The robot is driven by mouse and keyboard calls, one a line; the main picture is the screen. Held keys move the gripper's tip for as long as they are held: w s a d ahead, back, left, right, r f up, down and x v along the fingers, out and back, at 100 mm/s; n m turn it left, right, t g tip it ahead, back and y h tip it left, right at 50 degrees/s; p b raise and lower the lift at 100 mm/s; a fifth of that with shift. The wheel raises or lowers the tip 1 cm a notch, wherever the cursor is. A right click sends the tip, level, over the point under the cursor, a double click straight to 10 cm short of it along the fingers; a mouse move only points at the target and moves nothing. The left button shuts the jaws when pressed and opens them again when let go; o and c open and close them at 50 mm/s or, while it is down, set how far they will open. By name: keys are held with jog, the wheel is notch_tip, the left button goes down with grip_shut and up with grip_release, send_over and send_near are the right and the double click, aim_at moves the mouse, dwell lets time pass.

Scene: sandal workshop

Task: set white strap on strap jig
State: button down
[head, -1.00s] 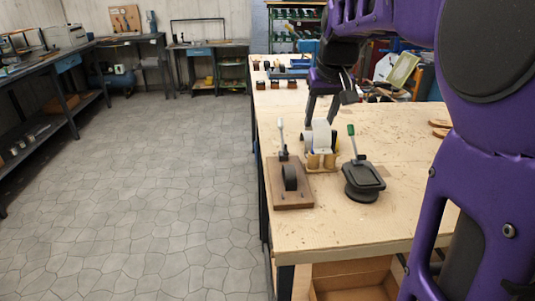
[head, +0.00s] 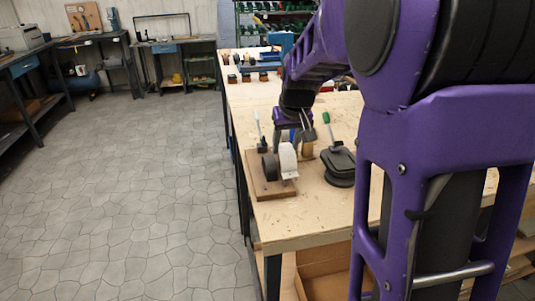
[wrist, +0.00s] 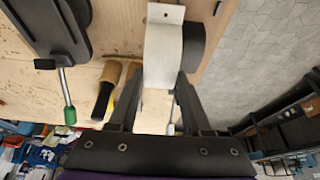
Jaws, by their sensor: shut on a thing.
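The strap jig (head: 259,190) is a brown board with an upright black roller (head: 268,168) and a pale-handled lever; it stands near the left table edge. My gripper (head: 291,143) is shut on the white strap (head: 288,162), a curved white band with a flat end. The strap is beside the roller in the head view. In the wrist view the strap (wrist: 163,50) lies between my fingertips (wrist: 160,73), with the dark roller (wrist: 193,46) close on its right. I cannot tell whether strap and roller touch. My fingers hide part of the jig's lever.
A black press (head: 340,165) with a green-handled lever stands just right of the jig. A wood-and-black handled tool (wrist: 106,88) lies near my fingers. Small items and a blue thing sit at the table's far end. The front of the tabletop (head: 290,225) is clear.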

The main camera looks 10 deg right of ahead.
aim_at(269, 158)
jog(key=shift+f, duration=0.45)
jog(key=a, duration=0.4)
jog(key=shift+a, duration=0.25)
jog(key=shift+d+f, duration=0.2)
jog(key=shift+f, duration=0.45)
jog(key=shift+f, duration=0.1)
jog(key=shift+f, duration=0.15)
jog(key=shift+c, duration=1.7)
grip_release()
jog(key=shift+r, duration=0.2)
